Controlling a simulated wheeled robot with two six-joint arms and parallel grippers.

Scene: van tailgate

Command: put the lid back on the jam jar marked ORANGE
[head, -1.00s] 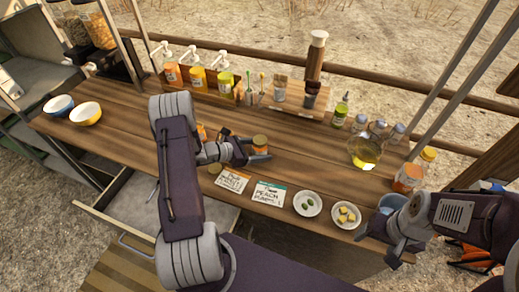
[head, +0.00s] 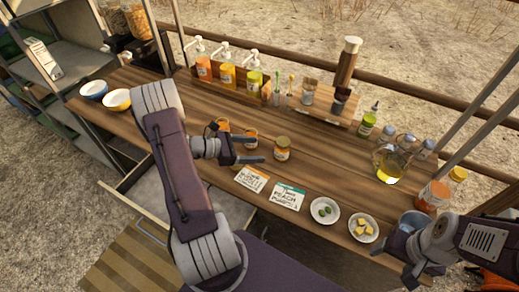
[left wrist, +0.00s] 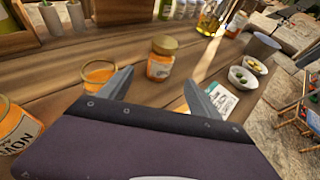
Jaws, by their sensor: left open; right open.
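A jam jar with a gold lid (head: 282,149) stands upright on the counter; it also shows in the left wrist view (left wrist: 160,60). Its label is too small to read. A second jar (head: 251,137), open in the left wrist view (left wrist: 99,72), and a third jar (head: 222,125) stand to its left. In the left wrist view a jar at the left edge (left wrist: 16,130) has a label ending in "MON". I cannot tell which is marked ORANGE. My left gripper (head: 259,152) is open and empty, its fingers left of the lidded jar and apart from it. My right gripper (head: 405,262) is open at the lower right.
Two cards (head: 288,196) and two small dishes (head: 325,210) lie along the front edge. A blue-grey cup (head: 412,221) stands near my right gripper. Pump bottles (head: 228,76) and oil bottles (head: 392,163) line the back and right. Counter right of the lidded jar is clear.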

